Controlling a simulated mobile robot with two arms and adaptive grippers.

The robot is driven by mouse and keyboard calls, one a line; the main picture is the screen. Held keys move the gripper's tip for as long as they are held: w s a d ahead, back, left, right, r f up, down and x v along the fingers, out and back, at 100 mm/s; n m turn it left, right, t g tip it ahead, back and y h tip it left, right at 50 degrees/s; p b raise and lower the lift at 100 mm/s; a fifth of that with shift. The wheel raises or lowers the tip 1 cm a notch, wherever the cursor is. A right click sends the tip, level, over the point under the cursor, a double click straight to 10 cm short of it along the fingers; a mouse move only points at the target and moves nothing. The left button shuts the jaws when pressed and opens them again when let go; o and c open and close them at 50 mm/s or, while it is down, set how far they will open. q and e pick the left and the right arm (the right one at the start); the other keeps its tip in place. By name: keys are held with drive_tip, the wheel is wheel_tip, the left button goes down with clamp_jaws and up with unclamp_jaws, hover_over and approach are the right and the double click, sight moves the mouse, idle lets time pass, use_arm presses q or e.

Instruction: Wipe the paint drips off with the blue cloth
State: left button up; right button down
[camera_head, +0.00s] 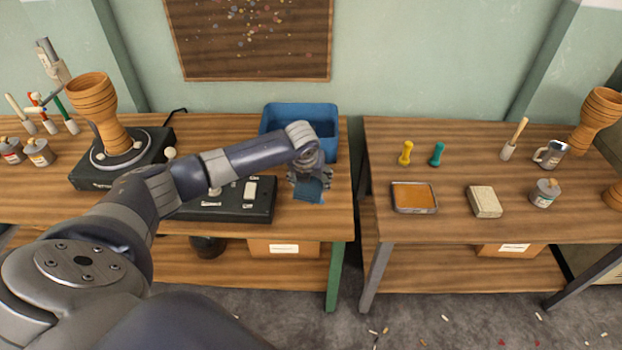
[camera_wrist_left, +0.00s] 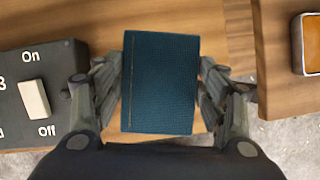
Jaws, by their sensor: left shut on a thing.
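The blue cloth (camera_wrist_left: 160,82) is a dark blue rectangle with a stitched line, between the fingers of my left gripper (camera_head: 311,180). The gripper is shut on it. In the head view the cloth (camera_head: 311,190) hangs just below the fingers, by the front right of the left table; I cannot tell if it touches the wood. I cannot make out distinct paint drips on the tabletop near it. The wall board (camera_head: 248,35) carries many coloured specks. My right gripper is not in view.
A black switch box (camera_head: 225,205) lies left of the gripper, and an empty-looking blue bin (camera_head: 298,112) stands behind it. A goblet drum (camera_head: 100,110) stands on a turntable (camera_head: 90,175). A gap separates the right table (camera_head: 460,220), which bears an orange tray (camera_head: 414,211) and a sponge-like block (camera_head: 484,202).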

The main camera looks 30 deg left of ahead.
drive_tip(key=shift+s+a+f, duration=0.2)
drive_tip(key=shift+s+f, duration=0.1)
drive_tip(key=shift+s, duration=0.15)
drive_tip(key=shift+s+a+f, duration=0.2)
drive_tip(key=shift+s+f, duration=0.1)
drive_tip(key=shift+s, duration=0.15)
